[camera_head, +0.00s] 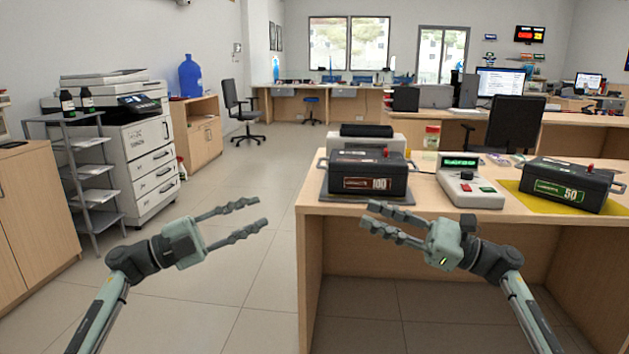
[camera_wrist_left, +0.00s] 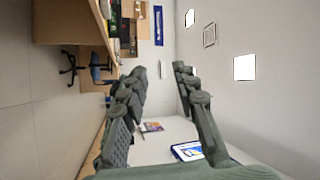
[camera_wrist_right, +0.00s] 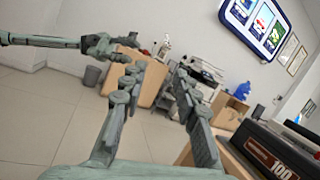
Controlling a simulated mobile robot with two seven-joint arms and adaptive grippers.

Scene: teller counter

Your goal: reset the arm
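My left gripper (camera_head: 252,217) is over the open floor to the left of the counter, in the head view. Its fingers are spread with nothing between them. The same open fingers show in the left wrist view (camera_wrist_left: 160,85). My right gripper (camera_head: 368,215) is in front of the counter's near edge, below the black box marked 100 (camera_head: 368,174). Its fingers are apart and empty, and they also show open in the right wrist view (camera_wrist_right: 158,80). My left arm shows at the left of the right wrist view.
The counter (camera_head: 330,204) stands close to my right gripper. On it are a counting machine (camera_head: 467,187) and a black box marked 50 (camera_head: 567,186) on a yellow mat. A grey shelf (camera_head: 84,170) and a printer cabinet (camera_head: 150,160) stand at the left. The floor (camera_head: 250,180) between is clear.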

